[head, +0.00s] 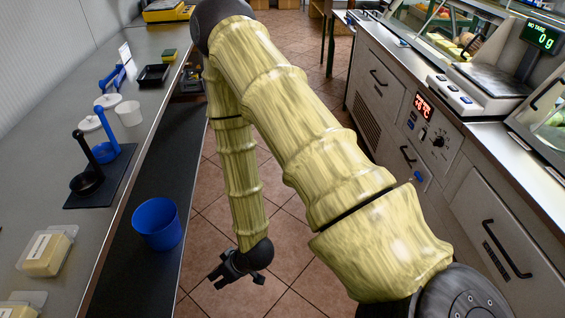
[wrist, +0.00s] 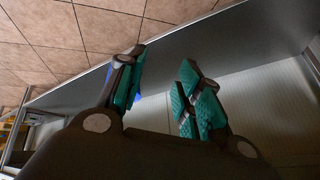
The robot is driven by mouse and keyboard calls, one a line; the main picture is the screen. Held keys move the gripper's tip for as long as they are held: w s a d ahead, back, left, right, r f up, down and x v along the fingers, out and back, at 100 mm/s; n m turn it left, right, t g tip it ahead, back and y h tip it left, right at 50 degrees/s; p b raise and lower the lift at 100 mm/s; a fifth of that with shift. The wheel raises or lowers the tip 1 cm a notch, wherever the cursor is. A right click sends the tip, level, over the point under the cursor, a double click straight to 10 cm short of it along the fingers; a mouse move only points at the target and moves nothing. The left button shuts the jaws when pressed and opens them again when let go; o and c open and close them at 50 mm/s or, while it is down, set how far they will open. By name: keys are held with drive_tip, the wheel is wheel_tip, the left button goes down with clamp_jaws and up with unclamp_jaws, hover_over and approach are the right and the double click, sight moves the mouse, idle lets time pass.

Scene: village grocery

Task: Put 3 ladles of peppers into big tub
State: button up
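My gripper (head: 236,274) hangs over the tiled floor in the head view, right of the blue tub. In the wrist view my gripper (wrist: 163,62) is open, with its teal pads apart and nothing between them. A blue tub (head: 156,224) stands on the dark lower ledge of the left counter; its inside looks empty. A black ladle (head: 87,184) and a blue ladle (head: 106,151), with upright handles, stand on a dark mat (head: 118,180) on the left counter. I cannot make out any peppers. A bit of blue shows behind one finger in the wrist view.
The left counter also holds white lids (head: 90,124), a white cup (head: 129,113), a black tray (head: 153,75) and a plastic box of yellow food (head: 46,254). A metal cabinet (head: 495,215) with a scale (head: 495,77) stands at right. Floor between is clear.

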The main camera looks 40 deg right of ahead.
drive_tip(key=s+d+f+m+g+h, duration=0.1)
drive_tip(key=s+f, duration=0.3)
drive_tip(key=s, duration=0.6)
drive_tip(key=s+d+f+m+g+h, duration=0.1)
drive_tip(key=s+d+f+g, duration=0.3)
drive_tip(key=s, duration=0.6)
drive_tip(key=shift+d+f+h, duration=0.2)
drive_tip(key=shift+d+h, duration=0.15)
drive_tip(key=shift+h, duration=0.35)
drive_tip(key=shift+r, duration=0.1)
wheel_tip(320, 180, up, 3)
drive_tip(key=p, duration=0.3)
